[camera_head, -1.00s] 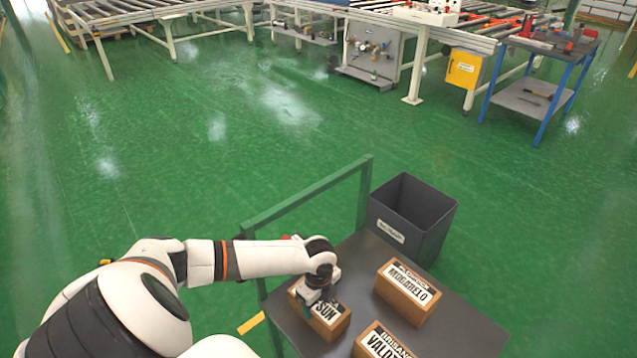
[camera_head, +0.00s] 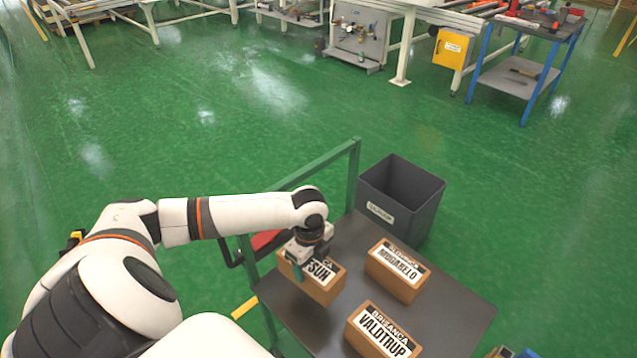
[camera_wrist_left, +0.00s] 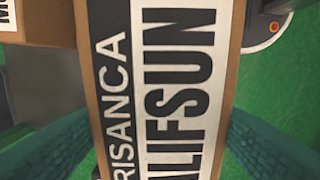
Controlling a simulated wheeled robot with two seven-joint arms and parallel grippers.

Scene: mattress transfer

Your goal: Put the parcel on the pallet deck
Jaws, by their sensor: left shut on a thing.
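The parcel (camera_head: 322,290) in my left gripper is a brown box with a white label ending in "SUN". In the left wrist view the parcel (camera_wrist_left: 180,90) fills the middle and its label reads "ALIFSUN". My left gripper (camera_head: 298,268) is shut on it from above, with a teal finger on each side. The parcel is over the far left part of the dark cart top (camera_head: 300,325) and looks slightly raised; the gap beneath is hard to judge. I cannot make out a pallet deck. My right gripper is not in view.
Two more boxes, MOGABELO (camera_head: 398,272) and VALDTRUP (camera_head: 383,332), stand on the cart. A green rail (camera_head: 353,180) edges its far side. A grey bin (camera_head: 402,195) stands behind. Open green floor (camera_head: 200,120) reaches to conveyors and a blue-legged bench (camera_head: 520,75).

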